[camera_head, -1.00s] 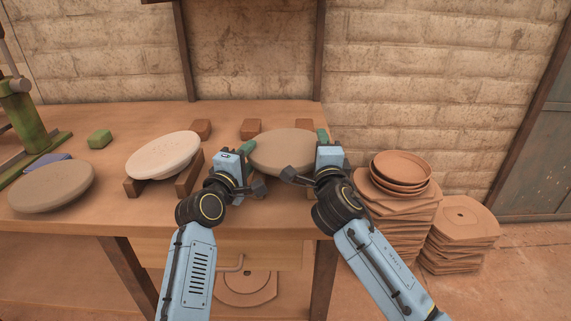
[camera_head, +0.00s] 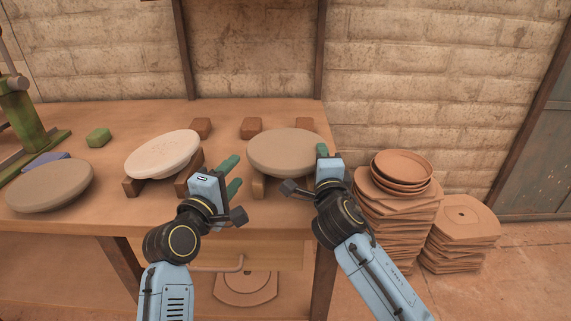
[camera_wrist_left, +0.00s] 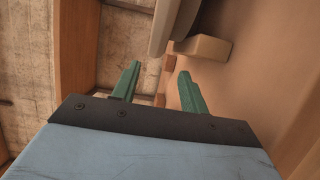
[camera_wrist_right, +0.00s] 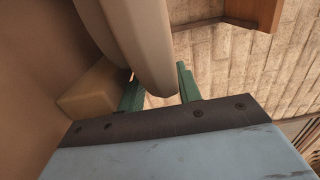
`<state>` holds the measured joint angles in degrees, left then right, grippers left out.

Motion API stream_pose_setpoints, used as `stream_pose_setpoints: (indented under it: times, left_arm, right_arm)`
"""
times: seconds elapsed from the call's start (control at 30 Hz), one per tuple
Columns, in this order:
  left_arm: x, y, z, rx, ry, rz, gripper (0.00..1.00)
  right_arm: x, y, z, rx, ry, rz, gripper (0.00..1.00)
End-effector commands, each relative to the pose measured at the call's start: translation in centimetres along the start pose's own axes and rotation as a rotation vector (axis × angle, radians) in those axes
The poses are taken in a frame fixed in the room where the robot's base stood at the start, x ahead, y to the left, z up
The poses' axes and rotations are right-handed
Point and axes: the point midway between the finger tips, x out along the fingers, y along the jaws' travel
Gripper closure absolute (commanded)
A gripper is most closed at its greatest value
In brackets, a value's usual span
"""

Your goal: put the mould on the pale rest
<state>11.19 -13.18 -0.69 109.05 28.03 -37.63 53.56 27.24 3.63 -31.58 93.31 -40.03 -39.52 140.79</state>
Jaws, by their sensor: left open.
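The mould, a grey-brown round disc (camera_head: 285,150), lies about level over the pale rest, whose light wooden block (camera_head: 258,187) shows below its near-left edge. The mould's rim (camera_wrist_right: 140,40) and the pale block (camera_wrist_right: 92,92) also show in the right wrist view. My left gripper (camera_head: 236,172) is open and empty, left of the mould and apart from it. In the left wrist view, nothing is between its fingers (camera_wrist_left: 157,75). My right gripper (camera_head: 322,152) is at the mould's right edge. Its fingers (camera_wrist_right: 160,85) are around the rim; whether they press on it is unclear.
Another grey disc (camera_head: 50,186) lies farther left, near a green press (camera_head: 22,125). Small brown blocks (camera_head: 251,128) stand behind. Stacked plates and bowls (camera_head: 402,170) rise close to my right arm.

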Motion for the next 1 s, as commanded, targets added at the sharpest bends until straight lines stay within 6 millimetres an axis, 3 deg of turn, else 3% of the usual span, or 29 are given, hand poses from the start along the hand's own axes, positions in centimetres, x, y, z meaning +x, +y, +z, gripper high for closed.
stream_pose_setpoints:
  times: [0.03,0.43,1.0]
  left_arm:
    - [0.0,-0.1,0.0,0.000,0.000,0.000,0.56]
    - [0.0,0.1,0.0,0.000,0.000,0.001,0.56]
    - [0.0,0.1,0.0,0.000,0.000,0.001,0.56]
  right_arm:
    - [-0.9,0.8,0.0,0.002,0.003,0.016,0.56]
    - [-5.7,-1.4,0.0,0.009,-0.001,-0.028,0.56]
    - [-6.5,-2.0,-0.1,0.009,0.000,-0.040,0.56]
